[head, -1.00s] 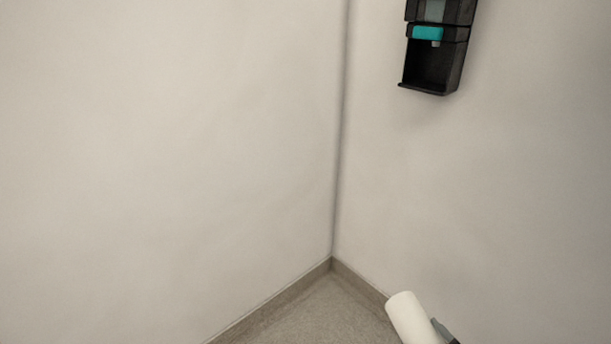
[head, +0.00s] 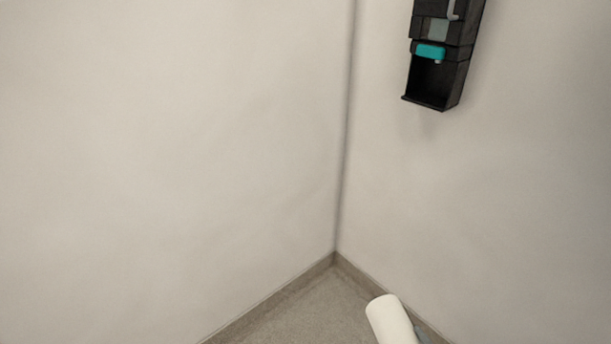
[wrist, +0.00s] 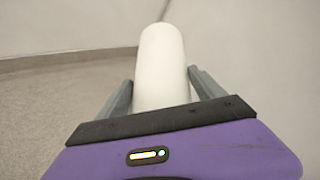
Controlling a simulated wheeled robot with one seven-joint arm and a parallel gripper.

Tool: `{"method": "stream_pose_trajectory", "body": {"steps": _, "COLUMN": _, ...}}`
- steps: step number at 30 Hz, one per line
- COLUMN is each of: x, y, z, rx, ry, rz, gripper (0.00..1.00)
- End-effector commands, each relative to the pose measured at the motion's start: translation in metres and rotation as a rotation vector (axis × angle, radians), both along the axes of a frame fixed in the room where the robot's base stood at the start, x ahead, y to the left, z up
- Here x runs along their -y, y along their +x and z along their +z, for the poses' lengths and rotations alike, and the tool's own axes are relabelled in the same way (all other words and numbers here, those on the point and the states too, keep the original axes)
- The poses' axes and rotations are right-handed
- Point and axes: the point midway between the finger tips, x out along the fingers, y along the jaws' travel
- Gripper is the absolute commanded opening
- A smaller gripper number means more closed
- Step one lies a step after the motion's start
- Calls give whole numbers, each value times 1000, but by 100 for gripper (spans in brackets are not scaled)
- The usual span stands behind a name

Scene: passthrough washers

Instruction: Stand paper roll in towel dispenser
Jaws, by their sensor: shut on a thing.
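A white paper roll (head: 391,320) shows at the bottom right of the head view, tilted. It also shows in the wrist view (wrist: 162,70), lying lengthwise between the two grey fingers.
Two plain pale walls meet in a corner (head: 338,200). A grey skirting (head: 285,292) runs along their foot above a speckled grey floor (head: 310,315). The space between the roll and the dispenser looks clear.

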Motion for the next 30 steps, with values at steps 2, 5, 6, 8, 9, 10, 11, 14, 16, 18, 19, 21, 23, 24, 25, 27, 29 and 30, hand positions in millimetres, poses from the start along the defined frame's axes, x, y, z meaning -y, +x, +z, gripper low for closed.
{"method": "stream_pose_trajectory", "body": {"steps": 2, "x": 0, "y": -1, "z": 22, "rx": 0, "ry": 2, "rz": 1, "gripper": 8}}
{"method": "stream_pose_trajectory", "body": {"steps": 5, "x": -1, "y": -3, "z": 34, "rx": 0, "ry": 1, "rz": 2, "gripper": 8}}
{"method": "stream_pose_trajectory", "body": {"steps": 6, "x": -1, "y": -4, "z": 39, "rx": 1, "ry": 2, "rz": 1, "gripper": 8}}
{"method": "stream_pose_trajectory", "body": {"steps": 8, "x": -1, "y": -5, "z": 46, "rx": 0, "ry": 2, "rz": 2, "gripper": 8}}
{"method": "stream_pose_trajectory", "body": {"steps": 9, "x": -1, "y": -6, "z": 51, "rx": 0, "ry": 2, "rz": 1, "gripper": 8}}
{"method": "stream_pose_trajectory", "body": {"steps": 10, "x": 0, "y": -7, "z": 55, "rx": 0, "ry": 2, "rz": 0, "gripper": 8}}
{"method": "stream_pose_trajectory", "body": {"steps": 11, "x": 0, "y": -8, "z": 58, "rx": 0, "ry": 2, "rz": -1, "gripper": 8}}
{"method": "stream_pose_trajectory", "body": {"steps": 14, "x": 0, "y": -10, "z": 70, "rx": 1, "ry": 2, "rz": -2, "gripper": 8}}
{"method": "stream_pose_trajectory", "body": {"steps": 16, "x": 0, "y": -12, "z": 78, "rx": 0, "ry": 2, "rz": -4, "gripper": 8}}
{"method": "stream_pose_trajectory", "body": {"steps": 18, "x": 1, "y": -14, "z": 84, "rx": 0, "ry": 1, "rz": -6, "gripper": 8}}
{"method": "stream_pose_trajectory", "body": {"steps": 19, "x": 1, "y": -14, "z": 86, "rx": -1, "ry": 1, "rz": -7, "gripper": 8}}
{"method": "stream_pose_trajectory", "body": {"steps": 21, "x": 2, "y": -16, "z": 91, "rx": 0, "ry": 0, "rz": -9, "gripper": 8}}
{"method": "stream_pose_trajectory", "body": {"steps": 23, "x": 2, "y": -17, "z": 93, "rx": -1, "ry": 1, "rz": -11, "gripper": 8}}
{"method": "stream_pose_trajectory", "body": {"steps": 24, "x": 2, "y": -18, "z": 94, "rx": -1, "ry": -1, "rz": -11, "gripper": 8}}
{"method": "stream_pose_trajectory", "body": {"steps": 25, "x": 2, "y": -18, "z": 95, "rx": -1, "ry": -1, "rz": -11, "gripper": 8}}
{"method": "stream_pose_trajectory", "body": {"steps": 27, "x": 2, "y": -19, "z": 96, "rx": -2, "ry": 0, "rz": -13, "gripper": 8}}
{"method": "stream_pose_trajectory", "body": {"steps": 29, "x": 3, "y": -19, "z": 96, "rx": -1, "ry": 0, "rz": -14, "gripper": 8}}
{"method": "stream_pose_trajectory", "body": {"steps": 30, "x": 3, "y": -19, "z": 95, "rx": -2, "ry": 2, "rz": -15, "gripper": 8}}
